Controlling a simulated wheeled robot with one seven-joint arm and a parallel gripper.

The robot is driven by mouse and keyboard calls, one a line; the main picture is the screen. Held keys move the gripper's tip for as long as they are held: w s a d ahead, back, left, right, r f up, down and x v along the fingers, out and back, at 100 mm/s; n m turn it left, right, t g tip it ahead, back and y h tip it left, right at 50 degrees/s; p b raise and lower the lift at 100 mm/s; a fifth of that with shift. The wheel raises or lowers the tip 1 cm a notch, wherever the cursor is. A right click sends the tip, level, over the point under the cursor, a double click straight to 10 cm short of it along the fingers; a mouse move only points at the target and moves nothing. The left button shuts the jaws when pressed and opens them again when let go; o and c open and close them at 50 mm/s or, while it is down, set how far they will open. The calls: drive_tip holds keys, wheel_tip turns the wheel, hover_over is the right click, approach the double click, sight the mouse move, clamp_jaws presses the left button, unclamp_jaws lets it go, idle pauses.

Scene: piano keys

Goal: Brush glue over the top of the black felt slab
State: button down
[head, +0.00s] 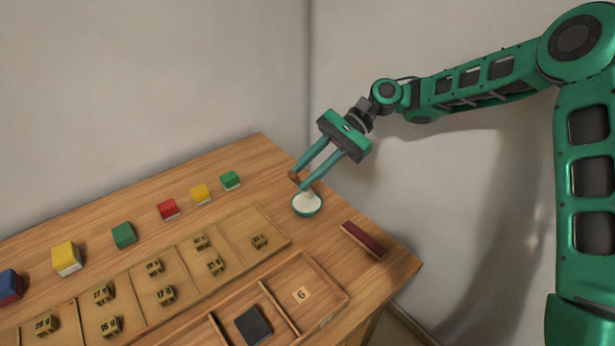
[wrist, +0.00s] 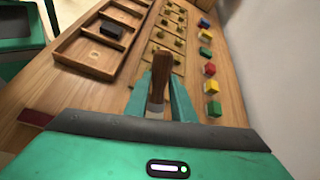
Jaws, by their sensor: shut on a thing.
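The black felt slab (head: 253,325) lies in a compartment of the wooden tray, at the bottom of the head view. It also shows in the wrist view (wrist: 112,30), far from my gripper. My gripper (head: 301,183) is shut on the brush, whose brown wooden handle (wrist: 161,72) stands up between the fingers in the wrist view. In the head view the brush handle (head: 294,177) shows at the fingertips, over the round dish of white glue (head: 307,204). The brush's bristle end is hard to make out; I cannot tell whether it touches the glue.
A dark red block (head: 363,240) lies right of the dish near the table's edge. The wooden tray (head: 335,291) has low walls and a card marked 6. Several numbered brass weights stand in the shallow tray (head: 270,222) behind it. Several coloured blocks line the back, including a green one (head: 230,180).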

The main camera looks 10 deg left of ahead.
drive_tip(key=shift+r, duration=2.6)
